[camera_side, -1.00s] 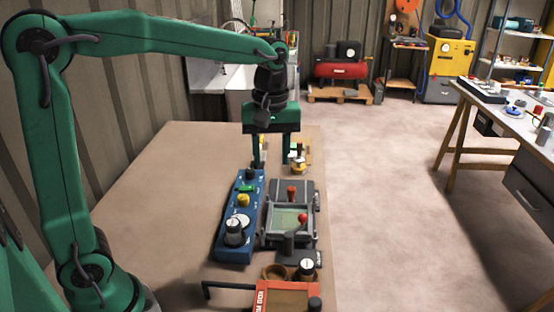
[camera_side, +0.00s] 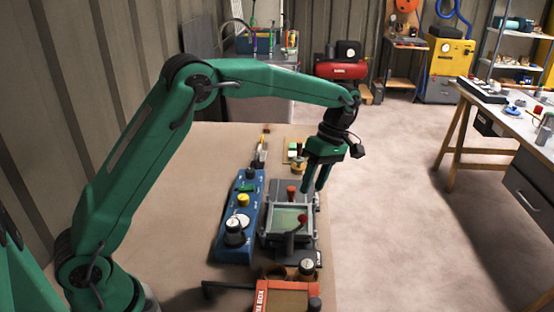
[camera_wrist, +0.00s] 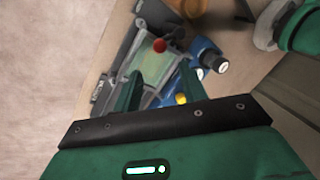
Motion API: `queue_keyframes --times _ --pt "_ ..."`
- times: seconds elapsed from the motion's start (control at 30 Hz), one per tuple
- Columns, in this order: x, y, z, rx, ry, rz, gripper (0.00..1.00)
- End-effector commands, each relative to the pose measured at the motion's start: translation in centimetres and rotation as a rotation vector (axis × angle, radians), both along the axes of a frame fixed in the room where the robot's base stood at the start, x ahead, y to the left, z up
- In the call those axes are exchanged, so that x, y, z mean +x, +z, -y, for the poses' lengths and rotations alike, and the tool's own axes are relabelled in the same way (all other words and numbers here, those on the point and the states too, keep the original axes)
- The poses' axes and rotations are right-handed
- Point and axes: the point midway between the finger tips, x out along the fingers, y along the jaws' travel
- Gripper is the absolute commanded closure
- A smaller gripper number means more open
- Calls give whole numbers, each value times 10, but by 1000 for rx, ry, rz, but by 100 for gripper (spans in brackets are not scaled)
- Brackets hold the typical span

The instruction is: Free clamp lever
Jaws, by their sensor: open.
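A grey clamp fixture (camera_side: 268,238) with a pale green plate (camera_side: 286,220) in its frame sits on the table. A lever with a red ball knob (camera_side: 303,218) stands at its near right part. A second red knob (camera_side: 291,190) stands at its far side. The red ball (camera_wrist: 159,45) and green plate (camera_wrist: 140,65) also show in the wrist view. My gripper (camera_side: 312,188) is open and empty, its fingers pointing down at the fixture's far right side, beyond the red ball. In the wrist view my fingers (camera_wrist: 160,72) cover part of the fixture.
A blue control box (camera_side: 232,215) with several knobs stands left of the fixture. An orange-red box (camera_side: 285,297) with a dark bar lies in front. The tabletop (camera_side: 180,220) on the left is clear.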

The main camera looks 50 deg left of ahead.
Motion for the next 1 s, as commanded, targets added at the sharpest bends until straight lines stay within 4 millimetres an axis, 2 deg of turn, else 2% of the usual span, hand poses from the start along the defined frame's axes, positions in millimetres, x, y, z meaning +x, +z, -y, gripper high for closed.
queue_keyframes --times 0.37,1.0 --pt "-2 -7 0 1 1 -2 58" --pt "-25 -67 2 4 0 -1 58"
